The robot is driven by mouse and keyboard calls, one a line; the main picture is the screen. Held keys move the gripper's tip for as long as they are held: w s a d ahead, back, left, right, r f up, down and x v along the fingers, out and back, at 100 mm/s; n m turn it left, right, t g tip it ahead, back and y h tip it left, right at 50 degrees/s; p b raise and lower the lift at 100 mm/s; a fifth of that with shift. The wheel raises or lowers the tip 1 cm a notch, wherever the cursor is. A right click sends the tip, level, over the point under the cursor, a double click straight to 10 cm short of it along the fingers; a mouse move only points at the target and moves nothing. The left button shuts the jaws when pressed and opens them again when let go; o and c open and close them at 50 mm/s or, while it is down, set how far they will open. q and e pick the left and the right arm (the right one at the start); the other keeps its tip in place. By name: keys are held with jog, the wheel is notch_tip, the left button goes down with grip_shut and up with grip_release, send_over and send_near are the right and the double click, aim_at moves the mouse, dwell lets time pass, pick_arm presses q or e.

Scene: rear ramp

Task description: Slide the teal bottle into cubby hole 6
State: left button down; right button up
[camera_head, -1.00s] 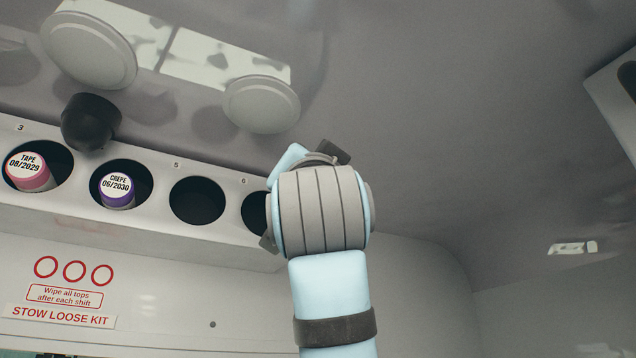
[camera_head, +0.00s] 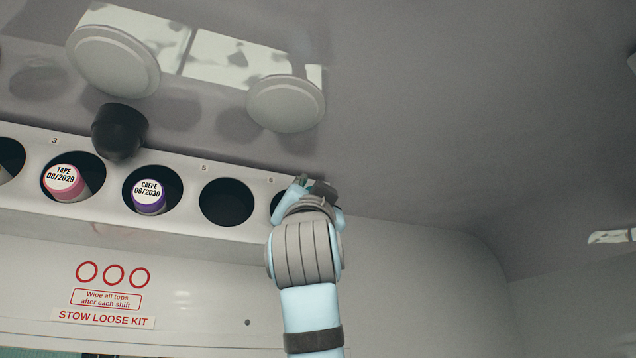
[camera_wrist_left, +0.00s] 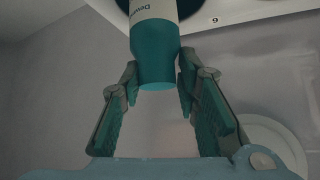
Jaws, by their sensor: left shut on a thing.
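The teal bottle (camera_wrist_left: 157,58) with a white label shows in the left wrist view between the pads of my left gripper (camera_wrist_left: 158,72), which is shut on it. Its far end reaches into the dark opening of cubby hole 6 (camera_wrist_left: 187,8), marked by a number beside it; how deep it sits I cannot tell. In the head view my left gripper (camera_head: 318,190) is at the right end of the cubby row and covers most of cubby hole 6 (camera_head: 276,204). The bottle is hidden there behind the gripper and wrist. My right gripper is not in view.
The white cubby rack (camera_head: 100,210) holds a pink tape roll (camera_head: 64,183) and a purple crepe roll (camera_head: 149,196). Hole 5 (camera_head: 226,202) looks empty. A black dome (camera_head: 119,130) and round ceiling lamps (camera_head: 286,103) hang above. Space right of my arm is clear.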

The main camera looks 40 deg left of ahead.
pick_arm(q)
jog(key=shift+w+a+p, duration=0.25)
jog(key=shift+w+a, duration=0.15)
jog(key=shift+a, duration=0.45)
jog(key=shift+w+a+p, duration=0.3)
jog(key=shift+w+a, duration=0.15)
jog(key=shift+a, duration=0.35)
jog(key=shift+w+a+p, duration=0.25)
jog(key=shift+w+a, duration=0.15)
jog(key=shift+a, duration=0.45)
grip_release()
jog(key=shift+d, duration=0.15)
jog(key=shift+s+d+b, duration=0.25)
jog(key=shift+s+d, duration=0.15)
jog(key=shift+d, duration=0.35)
jog(key=shift+s+d+b, duration=0.2)
jog(key=shift+s+d, duration=0.2)
jog(key=shift+d, duration=0.3)
jog(key=shift+s+d+b, duration=0.25)
jog(key=shift+s+d, duration=0.15)
jog(key=shift+d, duration=0.35)
jog(key=shift+s+d+b, duration=0.15)
jog(key=shift+s+d, duration=0.25)
jog(key=shift+d, duration=0.35)
jog(key=shift+s+d+b, duration=0.1)
jog(key=shift+s+d, duration=0.25)
jog(key=shift+d, duration=0.35)
jog(key=shift+s+d+b, duration=0.15)
jog(key=shift+s+d, duration=0.25)
jog(key=shift+d, duration=0.35)
